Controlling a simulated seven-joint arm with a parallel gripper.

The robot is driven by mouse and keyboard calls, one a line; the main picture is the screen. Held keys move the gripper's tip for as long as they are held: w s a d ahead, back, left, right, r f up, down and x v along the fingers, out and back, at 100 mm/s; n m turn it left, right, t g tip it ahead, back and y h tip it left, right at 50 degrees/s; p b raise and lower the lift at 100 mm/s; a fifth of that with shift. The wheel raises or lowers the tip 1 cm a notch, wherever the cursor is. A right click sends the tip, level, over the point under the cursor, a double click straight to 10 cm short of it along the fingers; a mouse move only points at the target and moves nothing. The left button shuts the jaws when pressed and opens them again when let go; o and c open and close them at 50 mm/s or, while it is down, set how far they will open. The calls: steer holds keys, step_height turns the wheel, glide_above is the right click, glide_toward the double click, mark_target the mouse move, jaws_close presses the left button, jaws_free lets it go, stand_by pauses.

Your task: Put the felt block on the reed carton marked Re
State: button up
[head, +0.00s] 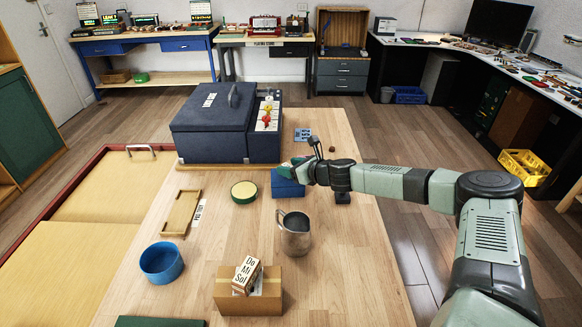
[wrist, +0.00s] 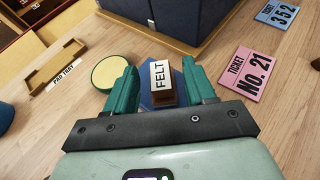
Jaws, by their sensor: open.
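The felt block (wrist: 162,97) is brown with a white FELT label on top. In the wrist view it stands between the two green fingers of my gripper (wrist: 160,68), which are apart on either side of it. A blue piece (wrist: 146,100) shows around and under the block; it also shows in the head view (head: 287,188). In the head view my gripper (head: 291,168) is over this blue piece, and the block is hard to make out. A brown carton (head: 262,303) stands near the front, with a small white box (head: 246,274) reading Do Mi Sol on it. I cannot read Re anywhere.
A metal mug (head: 296,238) stands between my gripper and the carton. A blue bowl (head: 161,262), a pad tray (head: 182,213) and a round yellow-topped tin (head: 244,191) are to the left. A large dark blue case (head: 210,135) stands behind. The table's right front is clear.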

steer(key=shift+r, duration=0.1)
steer(key=shift+s+d+r, duration=0.15)
steer(key=shift+s+d, duration=0.05)
steer(key=shift+d, duration=0.05)
steer(key=v, duration=1.1)
